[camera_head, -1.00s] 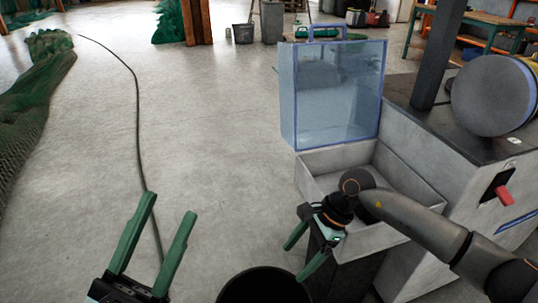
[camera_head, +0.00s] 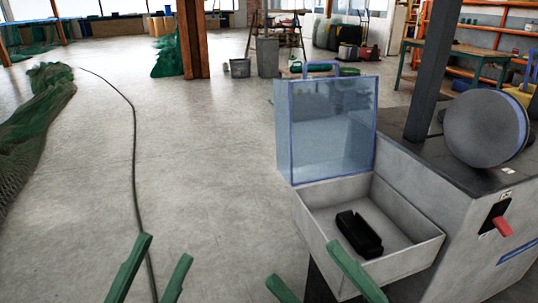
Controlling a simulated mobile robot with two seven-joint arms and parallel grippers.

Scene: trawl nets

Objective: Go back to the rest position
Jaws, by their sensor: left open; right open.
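My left gripper (camera_head: 153,272) is at the bottom left of the head view, its two green fingers spread apart with nothing between them over the floor. My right gripper (camera_head: 312,272) is at the bottom centre, its green fingers wide apart and empty. Its right finger overlaps the front edge of the grey open-topped box (camera_head: 420,252) in the picture. Both gripper bodies and the arms are below the picture's edge.
A black block (camera_head: 359,233) lies in the box. A clear blue-edged lid (camera_head: 331,127) stands upright behind it. The grey machine (camera_head: 465,205) has a dark disc (camera_head: 485,128) and a red lever (camera_head: 502,227). A green net (camera_head: 34,133) and cable (camera_head: 134,140) lie on open floor.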

